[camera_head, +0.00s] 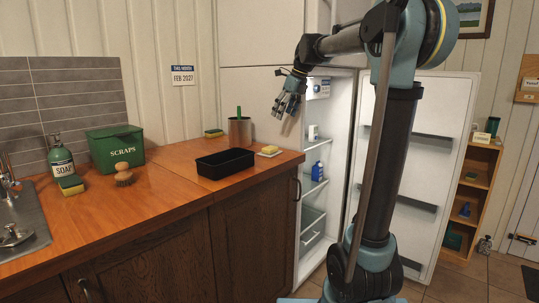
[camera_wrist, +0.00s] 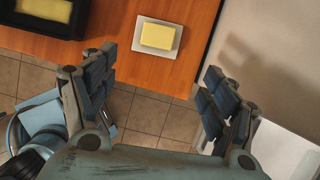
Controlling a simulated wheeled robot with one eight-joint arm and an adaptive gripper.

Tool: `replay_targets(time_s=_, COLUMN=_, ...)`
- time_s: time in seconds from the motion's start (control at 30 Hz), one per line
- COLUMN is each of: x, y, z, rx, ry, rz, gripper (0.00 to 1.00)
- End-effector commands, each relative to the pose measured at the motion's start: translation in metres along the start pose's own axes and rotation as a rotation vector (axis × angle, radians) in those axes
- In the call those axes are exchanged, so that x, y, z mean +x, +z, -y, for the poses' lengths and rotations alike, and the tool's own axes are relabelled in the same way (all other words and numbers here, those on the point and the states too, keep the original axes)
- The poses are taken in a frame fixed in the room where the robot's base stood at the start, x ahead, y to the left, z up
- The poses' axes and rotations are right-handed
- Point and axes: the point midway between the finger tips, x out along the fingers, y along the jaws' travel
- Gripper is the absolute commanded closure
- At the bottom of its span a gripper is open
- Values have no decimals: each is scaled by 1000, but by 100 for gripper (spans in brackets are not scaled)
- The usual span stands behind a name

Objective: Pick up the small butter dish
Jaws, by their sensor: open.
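The small butter dish (camera_head: 268,153) is a pale square plate with a yellow block of butter on it. It sits on the wooden counter near its right end, right of the black tray (camera_head: 225,164). In the wrist view the dish (camera_wrist: 143,45) lies at the top middle, beyond my fingertips. My gripper (camera_head: 287,107) is open and empty, in the air above and a little right of the dish. In the wrist view its fingers (camera_wrist: 157,80) are spread wide, with floor tiles showing between them.
The black tray (camera_wrist: 38,27) holds a yellow block in the wrist view. A metal cup (camera_head: 240,131) with a green handle and a sponge (camera_head: 214,133) stand behind it. The green scraps bin (camera_head: 115,150) is further left. The open fridge (camera_head: 315,160) stands right of the counter end.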

Motion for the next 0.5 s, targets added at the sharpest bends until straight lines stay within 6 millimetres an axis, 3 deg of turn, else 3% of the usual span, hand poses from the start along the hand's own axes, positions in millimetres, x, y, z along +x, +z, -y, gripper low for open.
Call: replay_targets(time_s=0.5, x=89, y=-1, z=0, rx=-3, ry=0, rz=0, gripper=22)
